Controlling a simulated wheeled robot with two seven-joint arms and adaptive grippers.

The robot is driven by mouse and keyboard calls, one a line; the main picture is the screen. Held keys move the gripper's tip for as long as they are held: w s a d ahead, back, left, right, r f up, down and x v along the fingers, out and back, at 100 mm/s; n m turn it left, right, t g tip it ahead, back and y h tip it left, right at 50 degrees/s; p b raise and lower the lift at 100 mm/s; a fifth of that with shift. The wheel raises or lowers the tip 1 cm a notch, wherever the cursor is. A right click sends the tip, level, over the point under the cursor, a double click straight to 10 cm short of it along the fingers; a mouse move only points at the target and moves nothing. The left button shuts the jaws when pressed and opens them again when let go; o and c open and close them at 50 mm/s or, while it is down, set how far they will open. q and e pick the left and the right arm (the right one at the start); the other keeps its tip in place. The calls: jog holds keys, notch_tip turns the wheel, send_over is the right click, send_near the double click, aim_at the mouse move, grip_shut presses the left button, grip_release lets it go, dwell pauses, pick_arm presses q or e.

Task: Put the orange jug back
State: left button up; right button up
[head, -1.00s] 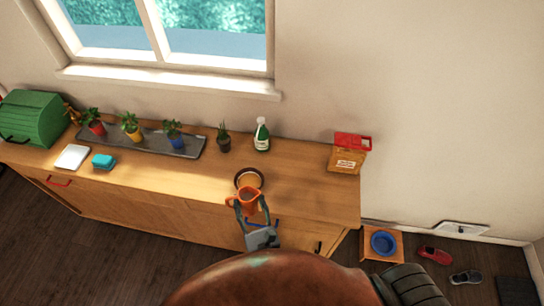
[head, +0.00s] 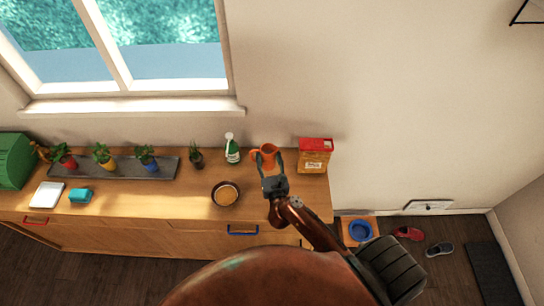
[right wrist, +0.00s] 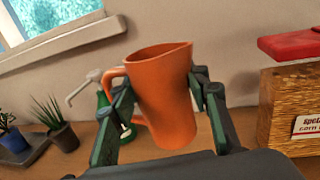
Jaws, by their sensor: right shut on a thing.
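The orange jug (head: 265,154) is near the back of the wooden counter, between the green spray bottle and the box with the red lid. It also shows upright in the right wrist view (right wrist: 163,95). My right gripper (head: 271,166) is shut on the jug, with one finger on each side of its body. In the right wrist view the fingers (right wrist: 160,110) flank the jug, and its handle points left. I cannot tell whether the jug's base touches the counter. My left gripper is not in view.
The green bottle (head: 232,148) stands left of the jug, the box (head: 314,156) right. A round brown bowl (head: 226,194) sits nearer the front edge. Potted plants stand on a dark tray (head: 122,167) further left. The wall is close behind.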

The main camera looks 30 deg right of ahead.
jog(key=shift+w+d+f+b, duration=0.4)
jog(key=shift+w+d+f, duration=0.5)
jog(key=shift+f, duration=0.75)
jog(key=shift+w+d+f+b, duration=0.4)
jog(key=shift+w+d+f, duration=0.45)
jog(key=shift+f, duration=0.8)
jog(key=shift+w+d+f+b, duration=0.4)
jog(key=shift+w+d+f, duration=0.5)
jog(key=shift+f, duration=0.75)
jog(key=shift+a, duration=0.15)
jog(key=shift+f, duration=0.2)
jog(key=o, duration=1.5)
